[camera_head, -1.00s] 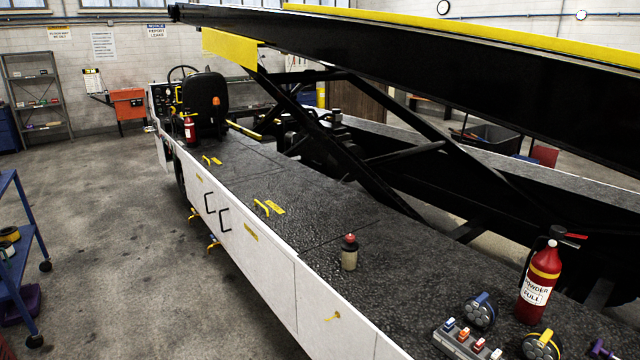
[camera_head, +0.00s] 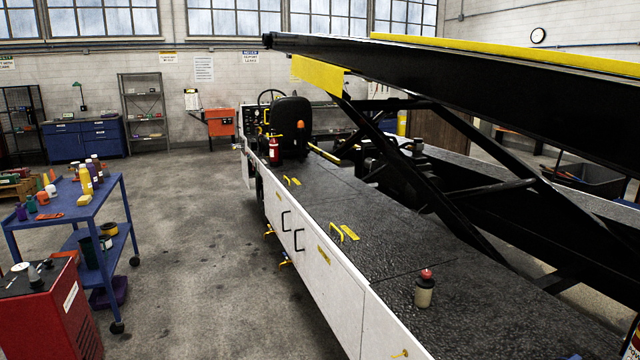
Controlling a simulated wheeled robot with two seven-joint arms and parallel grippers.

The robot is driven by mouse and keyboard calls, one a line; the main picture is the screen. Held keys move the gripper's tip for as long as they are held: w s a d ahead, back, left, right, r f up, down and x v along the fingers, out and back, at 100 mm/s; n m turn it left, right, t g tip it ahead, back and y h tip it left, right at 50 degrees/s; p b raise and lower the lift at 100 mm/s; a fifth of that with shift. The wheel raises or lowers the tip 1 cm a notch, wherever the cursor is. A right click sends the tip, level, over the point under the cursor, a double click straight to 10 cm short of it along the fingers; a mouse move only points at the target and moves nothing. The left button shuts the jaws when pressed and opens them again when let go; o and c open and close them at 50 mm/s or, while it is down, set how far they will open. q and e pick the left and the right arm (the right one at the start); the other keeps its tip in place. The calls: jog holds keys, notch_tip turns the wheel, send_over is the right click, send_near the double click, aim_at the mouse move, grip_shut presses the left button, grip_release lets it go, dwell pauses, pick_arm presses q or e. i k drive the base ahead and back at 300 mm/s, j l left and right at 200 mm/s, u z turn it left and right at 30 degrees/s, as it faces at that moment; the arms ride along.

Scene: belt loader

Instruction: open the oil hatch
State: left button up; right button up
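The belt loader's dark top deck (camera_head: 385,245) runs from the driver's seat toward the lower right. A yellow handle (camera_head: 336,233) with a yellow label (camera_head: 350,232) beside it sits on the middle deck panel. A second yellow handle and label (camera_head: 292,181) sit on a panel closer to the seat. The panels look flat and shut. The white side (camera_head: 318,262) has two black door handles (camera_head: 298,240) and a yellow label. The label text is too small to read, so I cannot tell which panel is the oil hatch. Neither of my grippers is in view.
A bottle with a red cap (camera_head: 424,289) stands on the deck. A red extinguisher (camera_head: 273,151) is by the seat (camera_head: 291,125). The black conveyor boom (camera_head: 480,85) hangs over the right side. A blue cart (camera_head: 75,207) and red cabinet (camera_head: 50,312) stand left; floor between is clear.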

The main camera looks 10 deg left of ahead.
aim_at(307, 183)
jog(key=i+j+u, duration=0.6)
jog(key=i, duration=0.15)
jog(key=i+j+u, duration=0.15)
jog(key=i+u, duration=0.15)
jog(key=i, duration=0.15)
jog(key=i+j+u, duration=0.1)
jog(key=i+u, duration=0.2)
jog(key=i+j+z, duration=0.2)
jog(key=i, duration=0.25)
jog(key=i+z, duration=0.25)
jog(key=i, duration=0.25)
jog(key=i+j+z, duration=0.2)
jog(key=i, duration=0.25)
jog(key=i+j+z, duration=0.25)
jog(key=i+j, duration=0.15)
